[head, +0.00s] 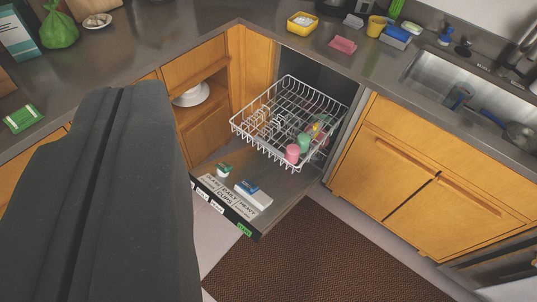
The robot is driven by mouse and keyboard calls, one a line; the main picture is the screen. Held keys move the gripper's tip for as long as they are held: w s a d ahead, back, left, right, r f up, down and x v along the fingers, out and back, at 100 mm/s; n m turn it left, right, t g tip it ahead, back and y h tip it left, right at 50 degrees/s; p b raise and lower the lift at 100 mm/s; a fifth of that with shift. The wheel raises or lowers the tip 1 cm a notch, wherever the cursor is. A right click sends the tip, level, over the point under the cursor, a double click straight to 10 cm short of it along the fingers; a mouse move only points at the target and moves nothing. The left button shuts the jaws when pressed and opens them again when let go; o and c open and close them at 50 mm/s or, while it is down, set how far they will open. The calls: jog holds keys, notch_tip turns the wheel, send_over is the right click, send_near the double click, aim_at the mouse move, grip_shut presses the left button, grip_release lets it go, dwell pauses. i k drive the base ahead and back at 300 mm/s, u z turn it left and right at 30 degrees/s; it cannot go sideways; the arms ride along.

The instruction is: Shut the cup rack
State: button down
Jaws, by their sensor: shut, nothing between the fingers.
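The cup rack (262,122) is a white wire basket, pulled out of the dark dishwasher opening and standing over the lowered door. A pink cup (292,153) and a green cup (304,142) show at its right side, with a little yellow behind them. The wires partly hide the cups. My gripper (117,92) is the large dark grey shape at the left, close to the camera. Its two halves lie together along a dark slit, shut and empty. It appears left of the rack and apart from it in the picture.
The open dishwasher door (285,195) lies low under the rack, carrying small boxes and a label. A corner cabinet with a white bowl (191,95) is left of the rack. Closed cabinets (410,180) stand right. A brown mat (310,255) covers free floor in front.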

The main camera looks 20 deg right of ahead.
aim_at(260, 140)
jog(key=i, duration=0.9)
jog(key=z, duration=0.05)
